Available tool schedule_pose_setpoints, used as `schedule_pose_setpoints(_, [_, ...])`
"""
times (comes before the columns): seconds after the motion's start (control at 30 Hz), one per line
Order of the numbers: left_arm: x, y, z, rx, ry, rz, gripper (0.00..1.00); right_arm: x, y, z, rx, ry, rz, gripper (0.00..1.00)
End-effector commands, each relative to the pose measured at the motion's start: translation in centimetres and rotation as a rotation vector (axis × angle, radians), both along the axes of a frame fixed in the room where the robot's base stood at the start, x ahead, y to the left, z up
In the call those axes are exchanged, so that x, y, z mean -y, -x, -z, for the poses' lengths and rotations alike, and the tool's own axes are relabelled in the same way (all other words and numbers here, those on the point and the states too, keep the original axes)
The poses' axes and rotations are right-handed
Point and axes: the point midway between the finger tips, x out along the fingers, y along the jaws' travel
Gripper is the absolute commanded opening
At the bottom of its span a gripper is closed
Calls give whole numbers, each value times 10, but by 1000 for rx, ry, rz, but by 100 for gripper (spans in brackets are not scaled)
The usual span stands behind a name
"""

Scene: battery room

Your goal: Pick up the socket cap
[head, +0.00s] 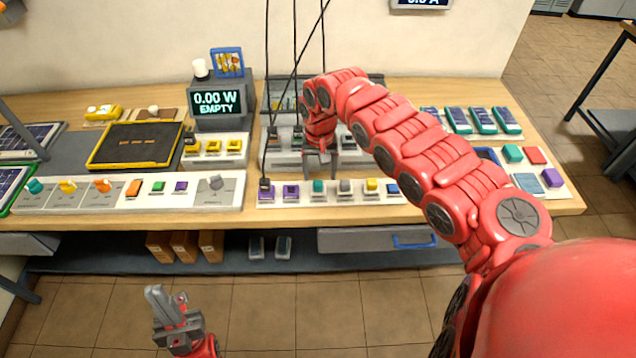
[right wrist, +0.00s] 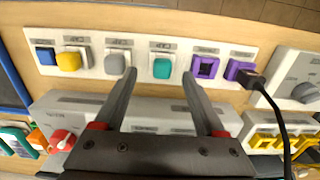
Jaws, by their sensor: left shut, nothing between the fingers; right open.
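A white strip (head: 331,201) lies along the bench's front edge with a row of coloured sockets and caps. Its teal cap (head: 318,187) also shows in the right wrist view (right wrist: 162,67), just beyond and between my fingertips. A grey cap (right wrist: 115,64) sits beside it, then a yellow cap (right wrist: 69,61) and a blue one. Which one is the socket cap cannot be told for sure. My right gripper (head: 320,168) is open and empty, fingers pointing down near the teal cap; it shows in the right wrist view (right wrist: 157,80). My left gripper (head: 168,303) is shut, empty, low over the floor.
A black cable (right wrist: 273,100) plugs into the end purple socket (right wrist: 239,71) beside an open purple one (right wrist: 205,67). A grey panel (right wrist: 65,105) stands near the strip. A display (head: 217,103) reads "0.00 W EMPTY". Hanging cables (head: 296,50) cross the bench's middle.

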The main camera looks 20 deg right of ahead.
Motion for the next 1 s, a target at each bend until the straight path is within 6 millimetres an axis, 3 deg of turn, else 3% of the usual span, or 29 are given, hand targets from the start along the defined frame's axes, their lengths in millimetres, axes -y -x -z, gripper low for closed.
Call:
schedule_pose_setpoints(0.43, [0, 0, -21, 0, 0, 0, 0, -3, -10, 49, 1, -4, -3, 72])
schedule_pose_setpoints(0.7, [0, 0, -20, 0, 0, 0, 0, -2, -10, 53, 2, -1, -2, 72])
schedule_pose_setpoints(1.0, [0, 0, -20, 0, 0, 0, 0, -1, -10, 52, 2, -1, -2, 18])
